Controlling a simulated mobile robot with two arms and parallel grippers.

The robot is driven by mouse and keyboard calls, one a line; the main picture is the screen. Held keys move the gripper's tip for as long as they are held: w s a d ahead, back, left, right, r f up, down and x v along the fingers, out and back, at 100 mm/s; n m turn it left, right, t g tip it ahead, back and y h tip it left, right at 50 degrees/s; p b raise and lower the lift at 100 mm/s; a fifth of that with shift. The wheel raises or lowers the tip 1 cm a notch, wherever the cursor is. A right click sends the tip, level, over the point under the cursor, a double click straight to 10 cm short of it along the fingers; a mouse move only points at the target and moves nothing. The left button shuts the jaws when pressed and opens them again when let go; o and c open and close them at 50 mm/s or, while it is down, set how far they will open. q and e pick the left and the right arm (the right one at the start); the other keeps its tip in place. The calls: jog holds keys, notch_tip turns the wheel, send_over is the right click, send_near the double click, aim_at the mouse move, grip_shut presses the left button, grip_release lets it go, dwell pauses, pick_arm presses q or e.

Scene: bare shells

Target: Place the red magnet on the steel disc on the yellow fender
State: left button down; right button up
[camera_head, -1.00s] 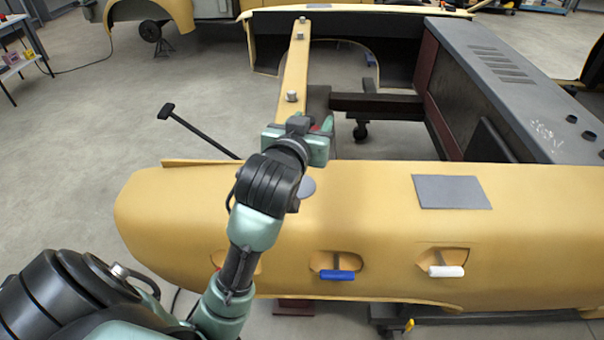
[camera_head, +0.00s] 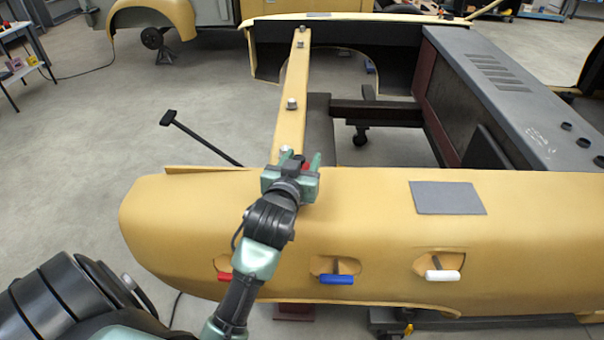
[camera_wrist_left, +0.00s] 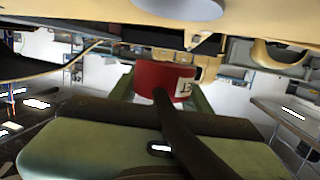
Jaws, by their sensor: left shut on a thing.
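My left gripper (camera_head: 303,165) is shut on the red magnet (camera_head: 307,166), over the far edge of the yellow fender (camera_head: 380,215). In the left wrist view the red magnet (camera_wrist_left: 165,80) is a short red cylinder with a white label, between the two green fingers. A round grey steel disc (camera_wrist_left: 190,8) shows at the top of that view against the yellow fender (camera_wrist_left: 120,12). A gap shows between magnet and disc there. In the head view the disc is hidden behind my gripper and wrist. My right gripper is not in view.
A grey square pad (camera_head: 447,198) lies on the fender to the right. Red (camera_head: 226,276), blue (camera_head: 337,279) and white (camera_head: 442,275) handles stick out of recesses in its near side. A yellow bar (camera_head: 292,80) with bolts runs back from behind my gripper.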

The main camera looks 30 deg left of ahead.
pick_arm(q)
jog(key=shift+f, duration=2.2)
jog(key=shift+f, duration=0.25)
jog(key=c, duration=0.7)
grip_release()
jog(key=shift+r, duration=0.1)
